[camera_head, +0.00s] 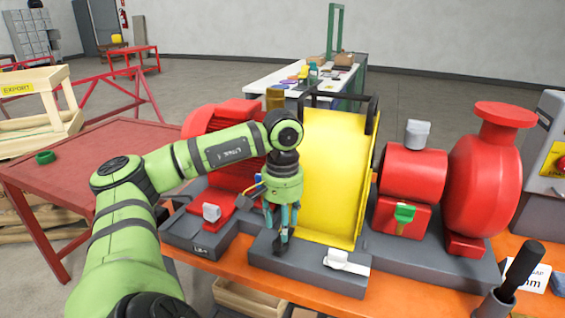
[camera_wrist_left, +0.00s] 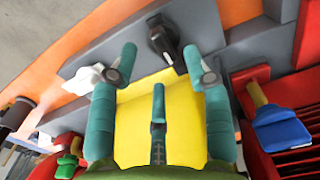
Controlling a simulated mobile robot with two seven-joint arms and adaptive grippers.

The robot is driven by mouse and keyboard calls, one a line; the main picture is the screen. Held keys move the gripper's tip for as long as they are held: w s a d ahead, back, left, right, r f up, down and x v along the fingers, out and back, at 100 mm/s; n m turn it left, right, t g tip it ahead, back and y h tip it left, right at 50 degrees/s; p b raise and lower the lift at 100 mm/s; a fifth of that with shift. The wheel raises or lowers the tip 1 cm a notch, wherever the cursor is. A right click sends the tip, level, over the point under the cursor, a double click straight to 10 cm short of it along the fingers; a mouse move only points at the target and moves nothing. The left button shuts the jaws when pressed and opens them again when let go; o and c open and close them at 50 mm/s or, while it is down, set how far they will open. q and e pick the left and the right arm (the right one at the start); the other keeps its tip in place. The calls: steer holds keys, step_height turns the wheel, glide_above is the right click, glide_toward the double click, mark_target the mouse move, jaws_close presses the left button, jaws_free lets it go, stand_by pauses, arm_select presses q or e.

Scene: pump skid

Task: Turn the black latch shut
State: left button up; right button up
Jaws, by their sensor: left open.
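The black latch (camera_wrist_left: 162,40) is a dark knob on the grey base plate in front of the yellow guard (camera_wrist_left: 155,88). In the left wrist view it shows just beyond my fingertips, between the two outer fingers. My left gripper (camera_wrist_left: 157,66) is open and empty, with its fingers spread. In the head view my left gripper (camera_head: 281,220) points down above the front plate, before the yellow guard (camera_head: 330,170). The latch there is mostly hidden behind the fingers, and I cannot tell its exact angle. My right gripper is not in view.
A white latch (camera_head: 340,258) sits to the right on the same plate. A green handle (camera_head: 404,212) is on the red pump side, and a blue handle (camera_wrist_left: 283,130) shows near the red motor (camera_head: 225,118). An upright black lever (camera_head: 524,262) stands at the right front.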

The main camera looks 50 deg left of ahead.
arm_select(q)
step_height(320, 180, up, 4)
steer(key=shift+r, duration=0.1)
stand_by(0.7)
